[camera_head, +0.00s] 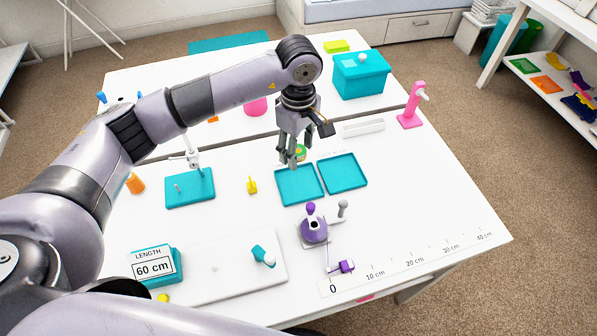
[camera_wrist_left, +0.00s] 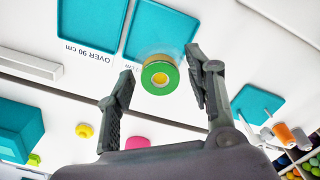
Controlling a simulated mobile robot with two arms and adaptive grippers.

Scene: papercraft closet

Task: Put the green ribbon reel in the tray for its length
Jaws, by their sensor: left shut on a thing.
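The green ribbon reel (camera_head: 300,152) has a yellow core and shows between the fingertips of my left gripper (camera_head: 291,158). In the left wrist view the reel (camera_wrist_left: 158,76) sits between the two fingers of my left gripper (camera_wrist_left: 160,90), shut on it. The reel overlaps the labelled edge of one teal tray (camera_head: 300,200); its height above it is hard to tell. A second teal tray (camera_head: 352,185) lies beside it, with "OVER 90 cm" printed by it in the wrist view. The first tray's label is mostly hidden. A length sign (camera_head: 154,266) reads "60 cm". My right gripper is not in view.
A purple device (camera_head: 313,230) stands in front of the trays, near a printed ruler (camera_head: 420,262). A teal peg stand (camera_head: 190,197) and a yellow piece (camera_head: 252,186) are to the left. A teal box (camera_head: 360,80) and a pink stand (camera_head: 411,108) are behind, at right.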

